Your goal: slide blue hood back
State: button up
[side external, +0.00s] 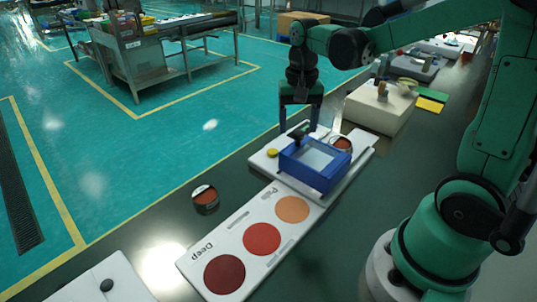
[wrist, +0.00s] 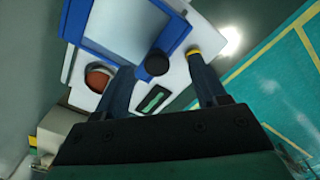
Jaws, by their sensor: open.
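The blue hood (side external: 316,180) is a blue frame around a pale panel, sitting on a white base (side external: 345,185) in the side view. Its blue edge also shows at the top of the wrist view (wrist: 130,58). A black knob (wrist: 157,62) stands at the hood's edge, between my fingers in the wrist picture. My gripper (side external: 300,124) points down over that end of the hood, open, with its two fingers (wrist: 163,80) apart. I cannot tell whether the fingers touch the knob or are level with it.
A dish with orange-brown contents (side external: 341,144) sits beside the hood; another dish (side external: 205,197) stands on the dark bench. A yellow button (side external: 272,153) is on the base. A white board with coloured circles (side external: 262,239) lies in front. A pale block (side external: 378,108) stands behind.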

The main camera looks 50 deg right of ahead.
jog(key=shift+r, duration=1.95)
jog(key=s+a+n+t, duration=0.3)
jog(key=a+n+t, duration=0.4)
jog(key=a+n, duration=0.1)
jog(key=shift+s+f+n, duration=0.4)
jog(key=shift+f+n, duration=0.05)
jog(key=shift+n, duration=0.05)
